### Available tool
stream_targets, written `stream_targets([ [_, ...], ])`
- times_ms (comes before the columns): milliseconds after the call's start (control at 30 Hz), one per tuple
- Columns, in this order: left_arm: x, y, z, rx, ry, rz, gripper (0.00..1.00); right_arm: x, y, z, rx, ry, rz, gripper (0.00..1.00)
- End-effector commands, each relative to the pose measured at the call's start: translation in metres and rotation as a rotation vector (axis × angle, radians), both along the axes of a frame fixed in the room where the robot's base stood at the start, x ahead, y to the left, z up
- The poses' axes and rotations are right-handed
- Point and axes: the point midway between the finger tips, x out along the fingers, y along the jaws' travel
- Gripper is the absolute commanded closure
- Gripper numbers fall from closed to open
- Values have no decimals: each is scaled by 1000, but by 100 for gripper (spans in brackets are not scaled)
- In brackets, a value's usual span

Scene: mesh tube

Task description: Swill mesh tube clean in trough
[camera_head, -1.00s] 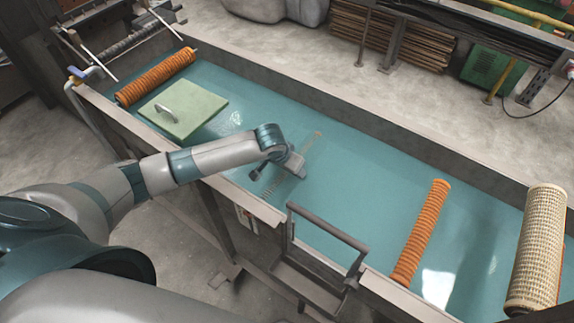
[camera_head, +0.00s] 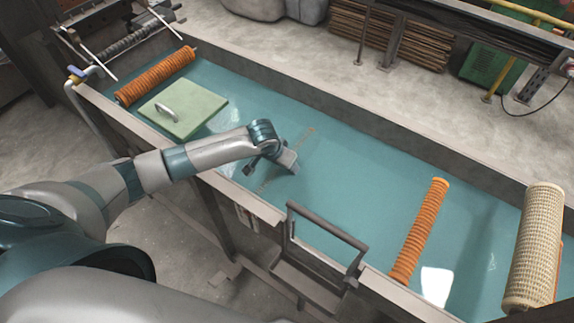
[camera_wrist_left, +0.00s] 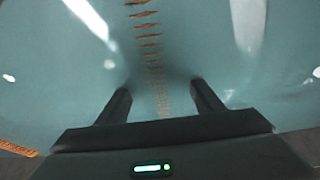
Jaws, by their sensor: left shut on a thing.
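The mesh tube lies mostly under the water of the trough (camera_head: 340,88). In the head view only a faint thin line of it shows, with its far end (camera_head: 308,132) beyond my left gripper (camera_head: 270,170). In the left wrist view the tube (camera_wrist_left: 151,46) shows as a row of rusty-orange strips breaking the surface, running between the two fingers of my left gripper (camera_wrist_left: 160,92). The fingers are shut on it, with their tips at or under the water. The grip itself is hidden by the murky water. My right gripper is out of view.
An orange ribbed roll (camera_head: 155,76) and a pale green lid (camera_head: 178,107) with a handle are at the trough's left end. Another orange roll (camera_head: 420,232) and a cream mesh cylinder (camera_head: 535,245) are at the right. A dark metal frame (camera_head: 328,228) stands at the near rim.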

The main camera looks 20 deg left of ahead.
Motion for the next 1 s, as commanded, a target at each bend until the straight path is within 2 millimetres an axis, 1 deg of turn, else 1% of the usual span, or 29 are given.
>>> stream_targets([
  [367,1,0,1,-1,-2,0,74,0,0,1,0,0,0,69],
  [567,-1,-7,2,-1,-2,0,74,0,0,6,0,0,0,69],
  [800,-4,-20,2,-2,-2,-1,74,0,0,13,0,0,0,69],
  [1000,-4,-23,1,-1,-2,1,74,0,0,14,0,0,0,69],
])
